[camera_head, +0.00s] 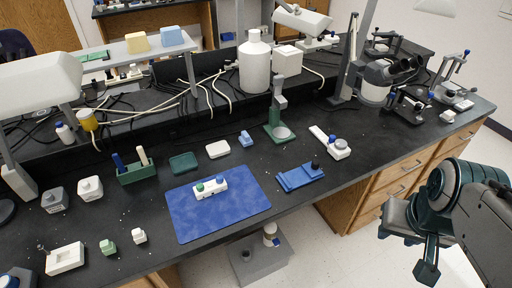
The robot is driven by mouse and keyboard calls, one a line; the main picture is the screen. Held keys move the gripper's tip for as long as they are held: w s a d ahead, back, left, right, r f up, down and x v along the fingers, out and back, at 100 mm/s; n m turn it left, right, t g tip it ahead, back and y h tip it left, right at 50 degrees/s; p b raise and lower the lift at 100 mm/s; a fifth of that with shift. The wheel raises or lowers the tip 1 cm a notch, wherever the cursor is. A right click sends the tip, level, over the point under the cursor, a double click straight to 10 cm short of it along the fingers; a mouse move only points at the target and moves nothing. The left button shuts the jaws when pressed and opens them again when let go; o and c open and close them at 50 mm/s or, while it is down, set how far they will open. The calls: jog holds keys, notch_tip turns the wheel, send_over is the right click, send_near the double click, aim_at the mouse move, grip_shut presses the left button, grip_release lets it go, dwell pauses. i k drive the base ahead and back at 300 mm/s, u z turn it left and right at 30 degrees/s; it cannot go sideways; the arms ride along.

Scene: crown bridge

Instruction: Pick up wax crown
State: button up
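No piece can be told for certain as the wax crown at this size. A white block (211,191) lies on a blue mat (180,218) in the middle of the bench, with a small green piece (200,187) and a small blue piece (220,178) on top. A small green block (108,247) and a small white block (139,236) stand on the black bench left of the mat. My gripper (412,245) is at the lower right, in front of the bench drawers and far from these pieces. Its fingertips are not clear, and I see nothing held.
A green holder (139,174) with upright tools stands behind the mat's left side. A blue tray (300,177) lies right of the mat, and a green stand (278,126) is behind it. Microscope and clamp devices fill the right end. Black bench is bare right of the blue tray.

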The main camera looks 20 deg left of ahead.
aim_at(220, 178)
jog(key=u, duration=0.25)
jog(key=i, duration=0.9)
jog(key=u, duration=0.85)
